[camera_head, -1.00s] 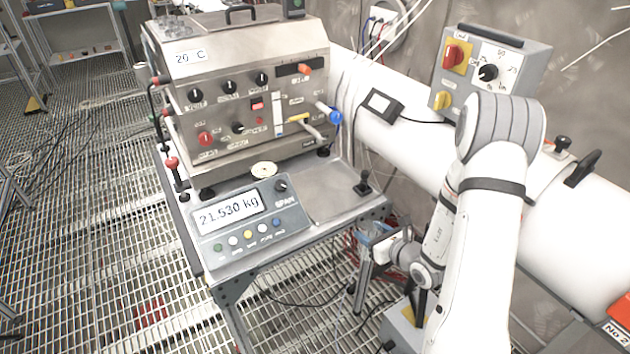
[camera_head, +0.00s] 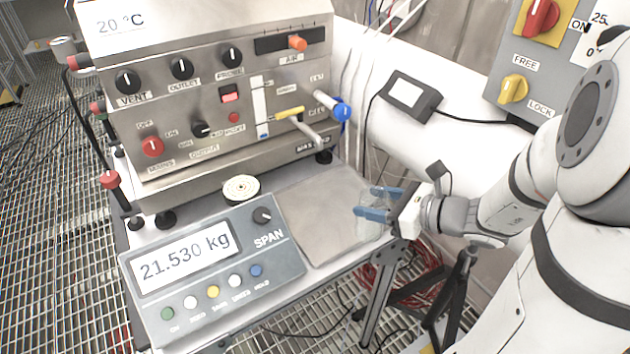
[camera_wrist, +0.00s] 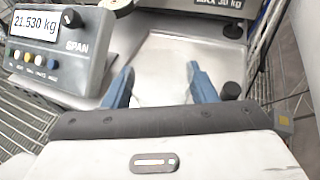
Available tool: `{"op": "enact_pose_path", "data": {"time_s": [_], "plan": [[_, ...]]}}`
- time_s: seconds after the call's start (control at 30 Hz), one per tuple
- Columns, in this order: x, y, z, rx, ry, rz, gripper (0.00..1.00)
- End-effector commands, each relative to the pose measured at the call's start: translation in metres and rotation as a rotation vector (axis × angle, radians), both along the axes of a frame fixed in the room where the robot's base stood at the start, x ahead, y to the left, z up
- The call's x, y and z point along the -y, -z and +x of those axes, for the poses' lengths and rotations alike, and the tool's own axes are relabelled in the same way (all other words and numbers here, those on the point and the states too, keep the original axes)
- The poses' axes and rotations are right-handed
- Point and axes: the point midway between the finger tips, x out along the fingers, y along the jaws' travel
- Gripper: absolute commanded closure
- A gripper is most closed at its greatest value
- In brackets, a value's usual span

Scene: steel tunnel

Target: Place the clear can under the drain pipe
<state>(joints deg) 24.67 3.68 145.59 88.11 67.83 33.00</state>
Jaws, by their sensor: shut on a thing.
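My gripper (camera_head: 372,203), with blue fingers, is shut on the clear can (camera_head: 368,228) at the right edge of the scale plate (camera_head: 318,215). The can is see-through and hard to make out; I cannot tell whether its base touches the plate. In the wrist view the two blue fingers of my gripper (camera_wrist: 161,86) stand apart over the plate, with the can barely visible between them. A short metal pipe (camera_head: 311,134) beside a yellow lever, probably the drain pipe, sticks out of the steel machine's front. The can is right of and nearer than this pipe, not beneath it.
The scale display (camera_head: 215,270) reads 21.530 kg. A small pale disc (camera_head: 241,188) lies behind it. A blue-tipped handle (camera_head: 340,110) juts from the steel machine (camera_head: 200,100). A white pipe (camera_head: 450,150) runs behind the stand. The plate's middle is clear.

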Motion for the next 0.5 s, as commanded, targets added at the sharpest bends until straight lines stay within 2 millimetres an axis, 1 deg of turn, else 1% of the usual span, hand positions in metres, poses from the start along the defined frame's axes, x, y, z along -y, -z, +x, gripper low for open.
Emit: {"op": "enact_pose_path", "data": {"time_s": [0.03, 0.1, 0.3, 0.33, 0.5], "plan": [[-0.004, -0.008, 0.003, -0.006, -0.006, 0.005, 0.75], [-0.009, -0.01, 0.008, -0.006, -0.011, 0.006, 0.75], [-0.024, -0.008, 0.019, -0.009, -0.018, -0.001, 0.75], [-0.031, -0.002, 0.027, -0.004, -0.024, -0.002, 0.75], [-0.061, -0.001, 0.064, -0.002, -0.027, -0.003, 0.75]]}}
